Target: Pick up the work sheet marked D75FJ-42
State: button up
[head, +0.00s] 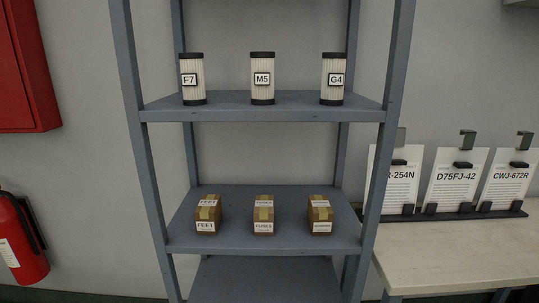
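The work sheet marked D75FJ-42 (456,188) is a white sheet with a black clip at its top. It stands upright in a dark rack (450,215) on the table at the right. It is the middle of three sheets. The sheet to its left (394,188) ends in "R-254N" and is partly hidden by the shelf post. The sheet to its right is marked CWJ-672R (509,186). My gripper is not in view.
A blue-grey metal shelf (260,110) fills the middle, holding filter cartridges (262,90) above and small boxes (264,225) below. The pale table (450,255) is clear in front of the rack. A fire extinguisher (25,250) and red cabinet (25,70) are at left.

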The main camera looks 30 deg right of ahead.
aim_at(456, 173)
jog(key=z, duration=1.45)
jog(key=i+j+z, duration=0.15)
jog(key=i+j, duration=0.2)
jog(key=i, duration=0.2)
